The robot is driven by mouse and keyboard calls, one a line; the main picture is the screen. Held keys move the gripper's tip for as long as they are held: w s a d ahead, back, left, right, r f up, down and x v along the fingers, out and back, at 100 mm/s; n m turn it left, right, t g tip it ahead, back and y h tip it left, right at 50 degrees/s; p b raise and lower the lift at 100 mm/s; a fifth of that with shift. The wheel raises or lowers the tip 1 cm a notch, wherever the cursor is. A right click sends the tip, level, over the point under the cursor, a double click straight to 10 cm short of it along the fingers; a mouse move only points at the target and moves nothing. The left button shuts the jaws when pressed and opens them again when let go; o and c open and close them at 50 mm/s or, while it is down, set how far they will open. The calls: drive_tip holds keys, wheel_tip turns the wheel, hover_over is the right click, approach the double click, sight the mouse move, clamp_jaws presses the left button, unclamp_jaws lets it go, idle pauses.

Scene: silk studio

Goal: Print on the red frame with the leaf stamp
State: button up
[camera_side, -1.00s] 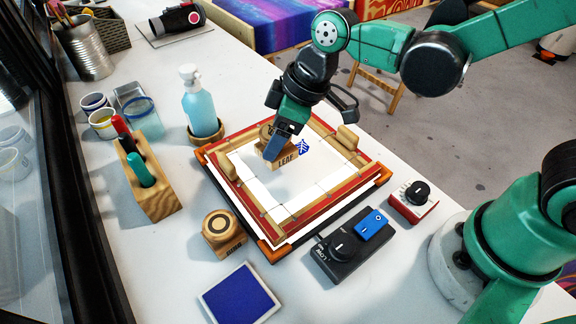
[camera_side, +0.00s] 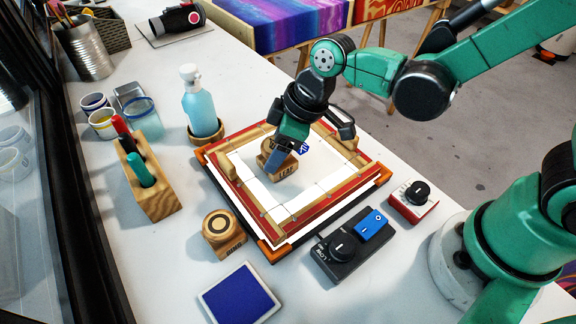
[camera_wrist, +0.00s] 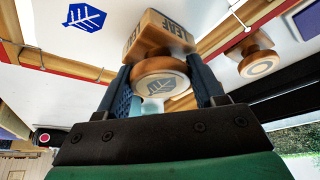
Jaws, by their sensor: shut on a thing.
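The red frame (camera_side: 222,181), with wooden inner bars and orange corners, lies on the bench around a white sheet (camera_side: 318,178). My gripper (camera_side: 285,150) is shut on the leaf stamp (camera_side: 268,161), a wooden block with a round handle, inside the frame. The wrist view shows my fingers (camera_wrist: 165,85) on both sides of the stamp's handle (camera_wrist: 158,68), with its lettered block (camera_wrist: 160,33) beyond. A blue leaf print (camera_side: 304,148) is on the sheet beside the stamp, clear also in the wrist view (camera_wrist: 85,17). Whether the stamp touches the sheet, I cannot tell.
A second wooden stamp (camera_side: 223,236) and a blue ink pad (camera_side: 240,295) sit outside the frame's near-left side. A black control box (camera_side: 343,252) and a red dial box (camera_side: 414,202) stand at right. A blue bottle (camera_side: 201,108) and a pen block (camera_side: 152,188) stand at left.

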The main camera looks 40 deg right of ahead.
drive_tip(key=shift+f, duration=0.4)
idle(1.2)
drive_tip(key=shift+r, duration=3.55)
